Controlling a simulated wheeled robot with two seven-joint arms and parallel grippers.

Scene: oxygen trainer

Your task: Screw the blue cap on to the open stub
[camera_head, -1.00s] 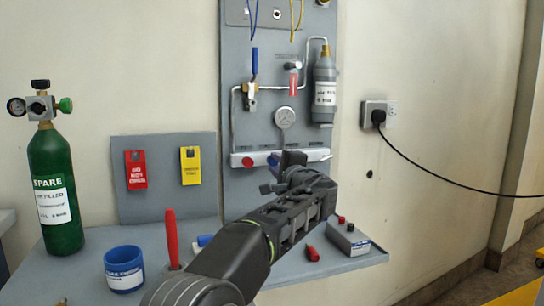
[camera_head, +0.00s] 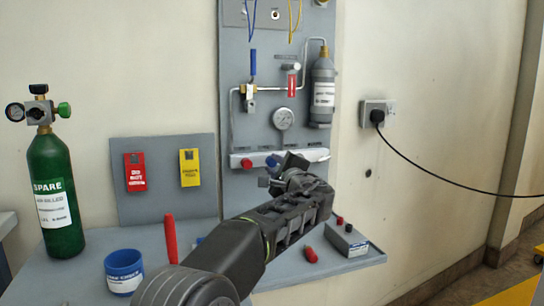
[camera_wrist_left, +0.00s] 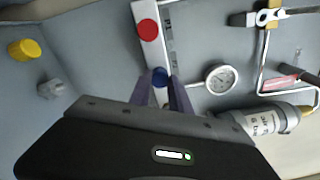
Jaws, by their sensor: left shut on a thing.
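The blue cap (camera_wrist_left: 160,77) is between the fingertips of my left gripper (camera_wrist_left: 163,88) in the left wrist view, and the jaws are shut on it. In the head view the left gripper (camera_head: 277,168) is at the white manifold bar (camera_head: 316,155), low on the grey panel, and a bit of blue (camera_head: 271,161) shows beside the fingers. The cap is at or just in front of the bar; I cannot tell whether it touches. The open stub cannot be made out; the cap and gripper cover that part of the bar. My right gripper is not in view.
A red cap (camera_head: 247,163) is on the bar left of my gripper. A gauge (camera_head: 283,118) is just above. The bench holds a green cylinder (camera_head: 55,190), a blue tub (camera_head: 124,283), a red-handled tool (camera_head: 171,240) and a grey box (camera_head: 347,240).

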